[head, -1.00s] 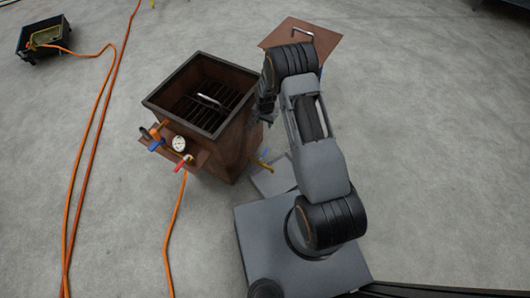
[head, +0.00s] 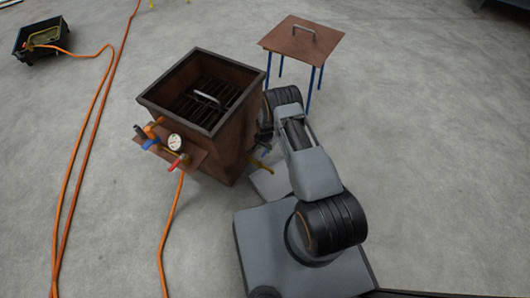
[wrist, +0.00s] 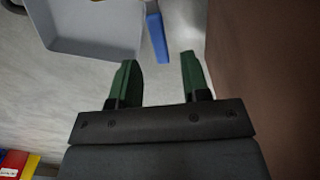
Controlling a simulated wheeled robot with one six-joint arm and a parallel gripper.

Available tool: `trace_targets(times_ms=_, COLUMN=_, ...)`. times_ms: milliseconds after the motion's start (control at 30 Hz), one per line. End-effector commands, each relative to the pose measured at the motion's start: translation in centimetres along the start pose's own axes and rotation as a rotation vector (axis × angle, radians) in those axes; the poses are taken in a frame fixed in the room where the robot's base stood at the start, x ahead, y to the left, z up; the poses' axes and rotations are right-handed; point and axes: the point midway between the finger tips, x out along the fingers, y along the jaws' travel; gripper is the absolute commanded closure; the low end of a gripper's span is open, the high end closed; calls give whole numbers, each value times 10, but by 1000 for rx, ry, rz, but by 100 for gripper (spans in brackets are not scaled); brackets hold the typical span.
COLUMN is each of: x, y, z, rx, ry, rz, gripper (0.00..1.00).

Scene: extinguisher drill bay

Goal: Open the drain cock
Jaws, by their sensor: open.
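A brown open-topped steel box (head: 232,140) stands on the floor; its side wall fills the right of the wrist view (wrist: 270,80). A small yellow fitting (head: 261,163) sticks out low on its right side, above a grey tray (head: 272,183). A blue lever (wrist: 157,38) hangs near the tray in the wrist view; I take it for the drain cock's handle. My gripper (wrist: 159,60) is open and empty, its green fingertips just short of the lever. The lever's lower end lies between the fingertip lines. My arm hides the gripper in the head view.
The box's left front panel carries a gauge (head: 175,142), a blue lever (head: 151,143) and a red lever (head: 179,161). A brown-topped stand (head: 301,41) with blue legs stands behind. Orange hoses (head: 90,130) run along the left floor. The right floor is clear.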

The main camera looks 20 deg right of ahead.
Motion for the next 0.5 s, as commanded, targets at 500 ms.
trace_targets(times_ms=500, x=32, y=0, z=0, rx=0, ry=0, rz=0, gripper=57)
